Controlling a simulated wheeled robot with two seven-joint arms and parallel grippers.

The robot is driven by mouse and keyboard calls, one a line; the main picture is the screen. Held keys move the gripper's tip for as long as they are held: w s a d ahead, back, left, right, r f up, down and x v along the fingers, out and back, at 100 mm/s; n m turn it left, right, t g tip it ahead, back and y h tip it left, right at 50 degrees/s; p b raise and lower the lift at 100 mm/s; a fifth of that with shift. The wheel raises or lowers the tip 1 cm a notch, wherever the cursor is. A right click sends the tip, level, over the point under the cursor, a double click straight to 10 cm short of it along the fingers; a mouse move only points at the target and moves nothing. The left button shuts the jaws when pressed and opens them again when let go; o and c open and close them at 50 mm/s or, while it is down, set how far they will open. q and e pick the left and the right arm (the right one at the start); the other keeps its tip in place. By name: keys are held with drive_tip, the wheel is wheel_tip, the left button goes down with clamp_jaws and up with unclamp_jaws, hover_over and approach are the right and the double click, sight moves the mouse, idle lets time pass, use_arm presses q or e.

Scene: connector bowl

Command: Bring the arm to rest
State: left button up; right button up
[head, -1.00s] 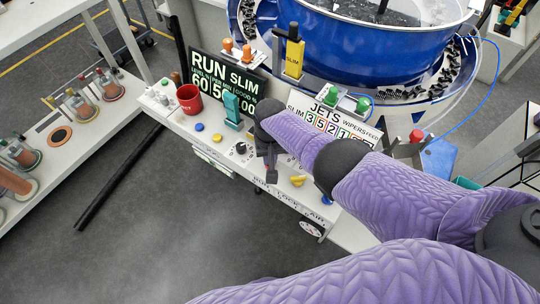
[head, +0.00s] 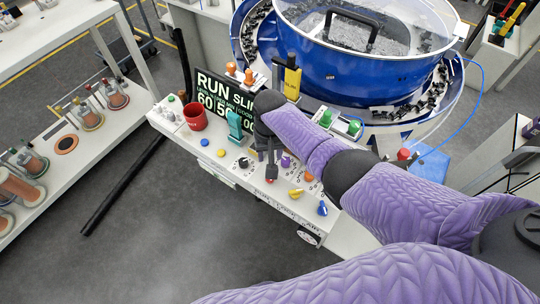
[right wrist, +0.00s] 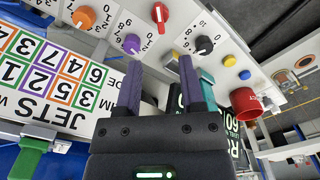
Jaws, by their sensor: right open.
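My right arm reaches in from the right in the head view, and its gripper (head: 270,168) hangs above the sloped control panel (head: 215,168). In the right wrist view the two fingers of this gripper (right wrist: 161,66) stand apart with nothing between them. Beyond the fingers lie the panel's red switch (right wrist: 160,17), purple knob (right wrist: 131,44) and black knob (right wrist: 204,45). From these views I cannot tell the exact gap between the fingertips and the panel. My left gripper is not in view.
A red mug (head: 195,118), teal lever (head: 235,124) and orange-topped controls (head: 249,76) stand on the panel. A blue bowl feeder (head: 355,75) is behind. A side bench (head: 88,148) with spools stands left.

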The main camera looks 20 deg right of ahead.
drive_tip(key=shift+r, duration=0.15)
drive_tip(key=s+a+f+n+t+y, duration=0.1)
drive_tip(key=s+a+f+n, duration=0.15)
drive_tip(key=s, duration=0.65)
drive_tip(key=s+d+r+n+t, duration=0.1)
drive_tip(key=s+d+r, duration=0.25)
drive_tip(key=s, duration=0.35)
drive_tip(key=s+d+r+t, duration=0.1)
drive_tip(key=s+d+r, duration=0.1)
drive_tip(key=s+r, duration=0.35)
drive_tip(key=s+f+g+h+b, duration=0.2)
drive_tip(key=f+b, duration=0.7)
drive_tip(key=f, duration=1.8)
drive_tip(key=s+d+f+b, duration=0.2)
drive_tip(key=s+f+b, duration=0.4)
drive_tip(key=s+f, duration=0.8)
wheel_tip(320, 180, down, 4)
drive_tip(key=shift+s+d+r+n+y+b, duration=0.2)
drive_tip(key=shift+s+d+n+y+b, duration=0.15)
drive_tip(key=shift+s+y, duration=0.05)
